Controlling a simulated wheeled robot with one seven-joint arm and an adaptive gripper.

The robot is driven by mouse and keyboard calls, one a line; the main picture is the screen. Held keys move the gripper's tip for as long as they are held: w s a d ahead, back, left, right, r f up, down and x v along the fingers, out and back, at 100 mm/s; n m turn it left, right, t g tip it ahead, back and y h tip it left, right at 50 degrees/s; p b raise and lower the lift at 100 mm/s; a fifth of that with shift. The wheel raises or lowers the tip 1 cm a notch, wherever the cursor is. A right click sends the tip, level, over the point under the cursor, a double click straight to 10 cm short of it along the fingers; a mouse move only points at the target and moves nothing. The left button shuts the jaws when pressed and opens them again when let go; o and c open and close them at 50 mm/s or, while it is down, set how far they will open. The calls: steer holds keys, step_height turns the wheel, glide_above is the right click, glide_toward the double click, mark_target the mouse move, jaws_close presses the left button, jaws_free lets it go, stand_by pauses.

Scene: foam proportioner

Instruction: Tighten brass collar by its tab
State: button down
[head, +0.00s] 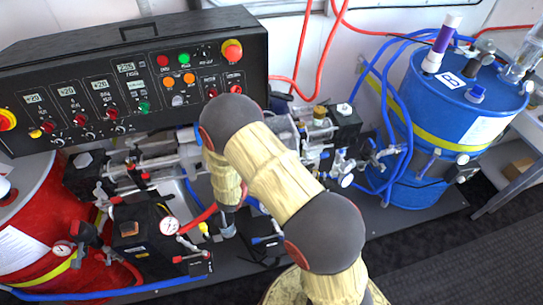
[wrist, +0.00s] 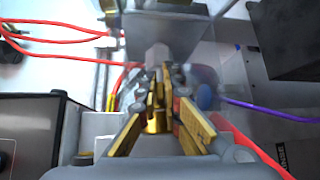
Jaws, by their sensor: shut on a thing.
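The brass collar (wrist: 155,123) shows in the wrist view as a short gold cylinder, low in the middle between my fingers. My gripper (wrist: 160,92) reaches forward with its two gold-faced fingers drawn close together at the tips. It is shut on a thin upright brass piece, which looks like the collar's tab; the tips hide much of it. In the head view my arm covers the middle of the bench, and I cannot make out the grip or the collar there.
A black control panel (head: 130,80) stands behind the machine. A blue drum (head: 465,105) is at right and a red drum (head: 35,225) at left. Red and blue hoses, gauges and valves crowd the space around my arm. Dark floor (head: 440,255) is open at lower right.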

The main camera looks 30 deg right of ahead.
step_height(320, 180, down, 2)
steer(key=m+t+h+b, duration=0.1)
steer(key=m+h+b, duration=0.1)
steer(key=b, duration=0.5)
steer(key=shift+f, duration=0.2)
steer(key=m+h+b, duration=0.1)
steer(key=b, duration=0.1)
steer(key=m+h+b, duration=0.1)
steer(key=b, duration=0.1)
steer(key=shift+w+f+m, duration=0.15)
steer(key=shift+f+m, duration=0.15)
steer(key=shift+f, duration=0.1)
steer(key=shift+t+b, duration=0.3)
steer(key=shift+b, duration=0.05)
steer(key=c, duration=2)
jaws_free()
steer(key=shift+o, duration=0.2)
steer(key=shift+r, duration=0.1)
